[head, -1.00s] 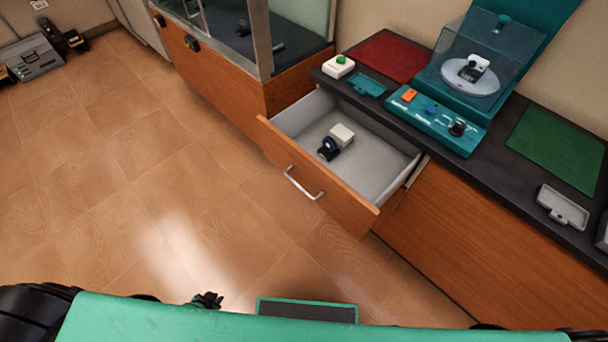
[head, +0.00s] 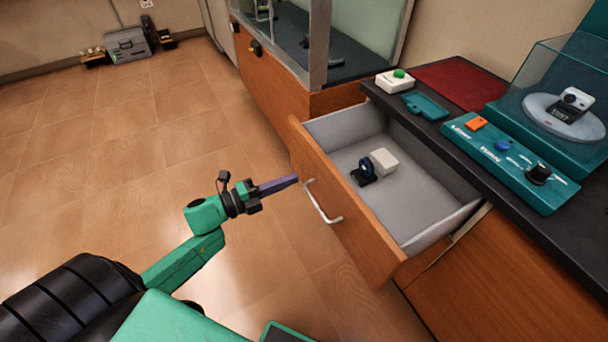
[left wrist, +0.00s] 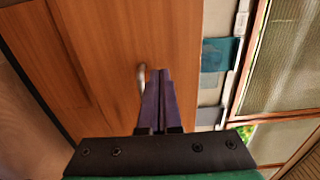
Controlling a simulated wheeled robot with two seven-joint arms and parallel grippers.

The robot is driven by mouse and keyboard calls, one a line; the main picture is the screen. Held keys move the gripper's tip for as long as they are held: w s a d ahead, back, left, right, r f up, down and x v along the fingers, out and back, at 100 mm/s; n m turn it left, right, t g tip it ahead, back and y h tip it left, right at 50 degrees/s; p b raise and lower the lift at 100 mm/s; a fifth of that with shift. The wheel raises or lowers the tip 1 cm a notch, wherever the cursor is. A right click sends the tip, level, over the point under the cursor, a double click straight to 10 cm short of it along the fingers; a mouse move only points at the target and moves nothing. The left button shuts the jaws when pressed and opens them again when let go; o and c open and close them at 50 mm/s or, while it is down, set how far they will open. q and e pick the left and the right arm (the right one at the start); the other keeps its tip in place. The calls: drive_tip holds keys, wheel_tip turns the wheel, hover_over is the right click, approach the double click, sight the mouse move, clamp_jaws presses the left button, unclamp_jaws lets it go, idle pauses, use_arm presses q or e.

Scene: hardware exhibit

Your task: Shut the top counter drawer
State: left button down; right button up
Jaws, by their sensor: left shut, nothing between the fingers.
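The top counter drawer (head: 345,205) is pulled out from the counter in the head view, with a wooden front and a curved metal handle (head: 322,203). Inside it lie a white box (head: 384,161) and a small dark blue item (head: 365,171). My left gripper (head: 296,178) is shut and empty, its purple fingers pointing at the drawer front near the upper end of the handle. In the left wrist view the fingers (left wrist: 158,75) lie over the wooden front beside the handle (left wrist: 141,78). Whether they touch it, I cannot tell. My right gripper is not in view.
The dark countertop (head: 445,132) bears a white box with a green button (head: 395,80), a teal tray (head: 425,106), a red mat (head: 462,84) and a teal control panel (head: 510,160). A glass display case (head: 290,40) stands behind.

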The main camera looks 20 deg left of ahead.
sight(314, 171)
use_arm(q)
drive_tip(key=x, duration=0.4)
drive_tip(key=shift+w+d, duration=0.15)
drive_tip(key=shift+w, duration=0.05)
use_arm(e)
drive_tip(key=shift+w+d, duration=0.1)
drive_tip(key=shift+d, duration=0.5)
use_arm(q)
drive_tip(key=shift+w+d, duration=0.1)
